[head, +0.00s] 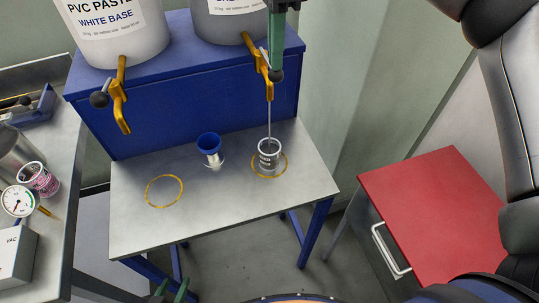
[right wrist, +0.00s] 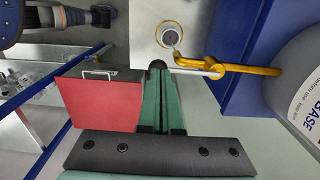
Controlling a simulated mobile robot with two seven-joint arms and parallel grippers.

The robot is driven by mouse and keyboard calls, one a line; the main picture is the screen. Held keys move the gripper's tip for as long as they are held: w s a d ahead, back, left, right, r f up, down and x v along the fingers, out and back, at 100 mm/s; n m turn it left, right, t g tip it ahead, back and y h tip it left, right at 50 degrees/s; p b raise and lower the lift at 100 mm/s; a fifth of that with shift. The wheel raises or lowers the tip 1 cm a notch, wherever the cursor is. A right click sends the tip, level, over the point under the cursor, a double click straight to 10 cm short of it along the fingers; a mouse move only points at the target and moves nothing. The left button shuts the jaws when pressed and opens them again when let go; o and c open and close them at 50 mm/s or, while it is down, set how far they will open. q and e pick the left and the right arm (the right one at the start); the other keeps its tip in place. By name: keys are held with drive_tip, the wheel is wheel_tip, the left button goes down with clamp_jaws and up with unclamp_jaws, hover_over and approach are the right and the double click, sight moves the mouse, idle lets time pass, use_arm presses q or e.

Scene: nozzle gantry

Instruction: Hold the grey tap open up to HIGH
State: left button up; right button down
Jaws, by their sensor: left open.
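The grey tap (head: 264,66) is yellow, under the grey tub (head: 230,25); it also shows in the right wrist view (right wrist: 240,69). My right gripper (head: 276,70) reaches down with its green fingers closed at the tap's dark lever knob (right wrist: 157,65). A thin grey stream (head: 269,115) runs from the tap into a grey cup (head: 268,158), upright inside a yellow ring (head: 284,171). Markings on the cup's front are too small to read, and I cannot tell its fill level. My left gripper (head: 170,291) shows only its green fingertips at the bottom edge, open, away from the taps.
The white-base tub (head: 112,30) has its own tap (head: 121,95), with no stream. A red-topped cabinet (head: 430,205) stands right. A bench with a gauge (head: 18,201) stands left.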

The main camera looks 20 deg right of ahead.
wheel_tip(320, 180, up, 4)
drive_tip(key=p, duration=0.3)
drive_tip(key=shift+p, duration=0.4)
wheel_tip(320, 180, up, 5)
drive_tip(key=p, duration=0.4)
idle(0.4)
idle(0.4)
